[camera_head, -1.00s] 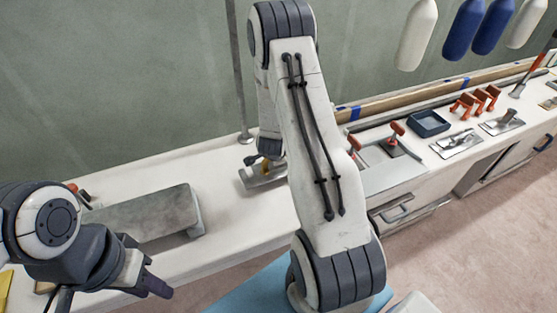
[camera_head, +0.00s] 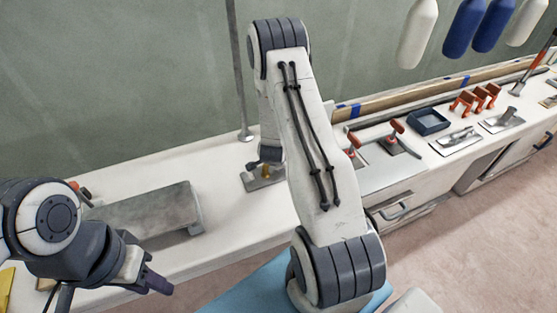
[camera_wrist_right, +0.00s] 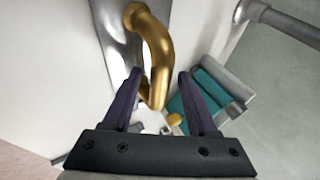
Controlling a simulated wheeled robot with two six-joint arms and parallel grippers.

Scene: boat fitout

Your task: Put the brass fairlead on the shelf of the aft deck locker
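A curved brass piece (camera_wrist_right: 155,45), which looks like the fairlead, rises from a grey metal plate in the right wrist view. In the head view it is a small brass spot (camera_head: 266,172) on the plate (camera_head: 254,183), on the white counter. My right gripper (camera_wrist_right: 160,75) is open, with its two dark fingers on either side of the brass piece's bent end; contact cannot be told. In the head view it is mostly hidden behind my right arm. My left gripper (camera_head: 158,284) is at the lower left, its opening unclear. I cannot tell which unit is the aft deck locker.
A long grey block (camera_head: 145,215) lies on the counter to the left. A thin pole (camera_head: 239,80) stands behind the plate. Red-handled tools, a dark blue tray (camera_head: 428,122) and orange clamps (camera_head: 475,101) are on the right. A teal-and-grey object (camera_wrist_right: 210,92) shows beyond the right gripper.

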